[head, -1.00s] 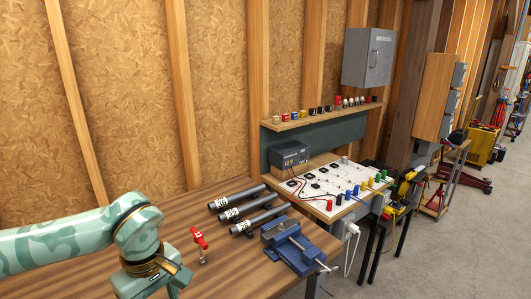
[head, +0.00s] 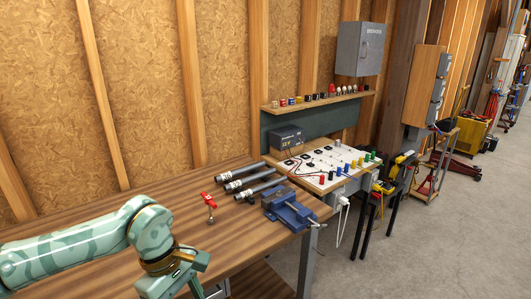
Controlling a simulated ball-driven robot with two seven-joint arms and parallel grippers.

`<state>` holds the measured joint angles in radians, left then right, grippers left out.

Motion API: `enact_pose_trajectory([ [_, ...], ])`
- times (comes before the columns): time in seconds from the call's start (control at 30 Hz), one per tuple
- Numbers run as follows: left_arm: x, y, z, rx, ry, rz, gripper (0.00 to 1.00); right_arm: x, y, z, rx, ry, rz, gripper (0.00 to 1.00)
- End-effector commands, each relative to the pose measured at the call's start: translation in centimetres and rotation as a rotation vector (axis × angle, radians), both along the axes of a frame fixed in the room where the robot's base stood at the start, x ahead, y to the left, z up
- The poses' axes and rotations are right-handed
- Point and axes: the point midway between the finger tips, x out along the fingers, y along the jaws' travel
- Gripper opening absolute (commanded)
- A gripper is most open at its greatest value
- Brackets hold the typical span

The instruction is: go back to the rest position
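My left arm comes in from the left over the wooden workbench (head: 75,226). My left gripper (head: 192,284) points down at the lower edge of the head view. Its fingertips are cut off or hidden, so I cannot tell if it is open or holds anything. My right gripper is not in view.
On the bench are a red-handled valve (head: 210,203), several grey pipes (head: 248,181) and a blue vise (head: 291,208). A white circuit board (head: 325,165) and a battery box (head: 288,142) stand behind. Open concrete floor (head: 430,245) lies to the right.

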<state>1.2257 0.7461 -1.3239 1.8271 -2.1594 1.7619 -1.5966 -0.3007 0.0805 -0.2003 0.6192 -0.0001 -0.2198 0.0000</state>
Motion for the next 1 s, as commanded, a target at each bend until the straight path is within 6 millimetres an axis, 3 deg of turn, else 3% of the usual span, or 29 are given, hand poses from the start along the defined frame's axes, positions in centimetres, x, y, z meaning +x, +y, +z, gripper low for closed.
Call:
enact_pose_trajectory([
  [0.1, -0.1, -2.9, -1.3, -0.143, 0.098, 0.11, 0.48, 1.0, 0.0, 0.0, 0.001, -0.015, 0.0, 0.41],
  [0.27, 0.7, -7.9, -2.9, -0.42, 0.316, 0.385, 0.48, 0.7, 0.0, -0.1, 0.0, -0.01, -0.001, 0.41],
  [0.37, 2.3, -10.6, -4.1, -0.631, 0.523, 0.662, 0.48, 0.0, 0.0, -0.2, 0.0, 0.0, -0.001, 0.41],
  [0.43, 4.3, -11.6, -5.9, -0.798, 0.726, 0.948, 0.48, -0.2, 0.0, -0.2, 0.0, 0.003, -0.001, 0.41],
  [0.5, 6.7, -10.7, -9.7, -0.967, 0.984, 1.336, 0.48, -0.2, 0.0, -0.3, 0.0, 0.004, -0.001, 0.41],
  [0.6, 8.2, -7.2, -16.2, -1.105, 1.258, 1.806, 0.48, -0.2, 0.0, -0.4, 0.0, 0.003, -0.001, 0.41],
  [0.67, 7.7, -4.9, -20.2, -1.147, 1.377, 2.04, 0.48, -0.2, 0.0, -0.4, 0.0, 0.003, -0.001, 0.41],
  [0.77, 5.5, -1.4, -26.6, -1.18, 1.53, 2.393, 0.48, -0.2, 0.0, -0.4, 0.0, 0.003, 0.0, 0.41],
  [0.8, 4.1, -0.1, -29.1, 1.137, -1.515, -2.425, 0.48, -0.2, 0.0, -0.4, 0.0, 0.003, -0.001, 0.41],
  [0.87, 1.7, 1.7, -32.5, 1.011, -1.401, -2.324, 0.48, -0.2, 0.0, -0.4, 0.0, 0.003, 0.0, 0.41],
  [1.0, -5.6, 5.3, -39.7, 0.76, -1.146, -2.098, 0.48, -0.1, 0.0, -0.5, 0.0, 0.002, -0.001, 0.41],
])
